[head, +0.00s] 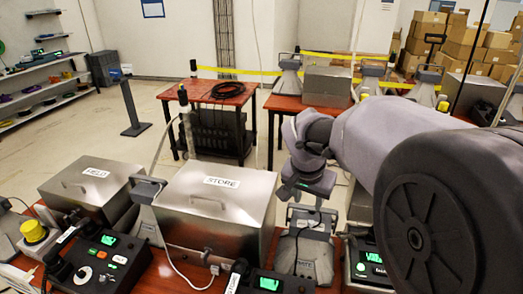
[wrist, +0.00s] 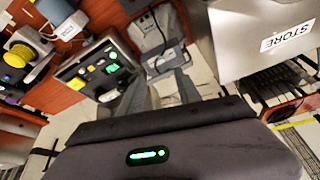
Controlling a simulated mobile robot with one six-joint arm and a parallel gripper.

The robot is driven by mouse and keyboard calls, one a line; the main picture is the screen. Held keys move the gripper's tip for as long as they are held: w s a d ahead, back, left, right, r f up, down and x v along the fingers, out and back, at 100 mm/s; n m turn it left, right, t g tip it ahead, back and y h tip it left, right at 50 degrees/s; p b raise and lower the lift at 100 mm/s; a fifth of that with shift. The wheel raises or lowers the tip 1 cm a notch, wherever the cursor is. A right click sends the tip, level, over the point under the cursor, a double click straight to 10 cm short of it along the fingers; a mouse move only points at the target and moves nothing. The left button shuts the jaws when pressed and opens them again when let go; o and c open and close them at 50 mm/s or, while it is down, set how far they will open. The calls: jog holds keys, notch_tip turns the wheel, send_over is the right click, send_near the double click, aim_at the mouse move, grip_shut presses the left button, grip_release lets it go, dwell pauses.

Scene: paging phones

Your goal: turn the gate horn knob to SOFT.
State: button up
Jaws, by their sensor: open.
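No knob marked GATE or SOFT can be read in either view. In the wrist view a dark control panel (wrist: 85,75) with a green screen and small yellow and green parts lies left of my fingers. A dark panel with a lit green screen (head: 371,257) also shows partly behind my arm in the head view. A yellow round part (wrist: 18,56) sits on a pale base farther left in the wrist view. My gripper (head: 308,181) hangs above a grey device in the head view. In the wrist view its fingers (wrist: 158,92) are apart and hold nothing visible.
Metal boxes labelled FIELD (head: 92,190) and STORE (head: 215,205) stand left of my gripper. The grey device (head: 303,255) stands below it. A yellow knob-like part (head: 33,231) is at the far left. My arm hides much of the right side.

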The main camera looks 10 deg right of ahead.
aim_at(311, 222)
jog(key=b+x, duration=0.1)
jog(key=x, duration=0.5)
jog(key=w+d+b+x, duration=0.1)
jog(key=b+x, duration=0.1)
jog(key=x, duration=0.5)
jog(key=w+r+b+x, duration=0.1)
jog(key=b+x, duration=0.1)
jog(key=x, duration=0.5)
jog(key=shift+d+f, duration=0.2)
jog(key=shift+d, duration=0.05)
grip_shut()
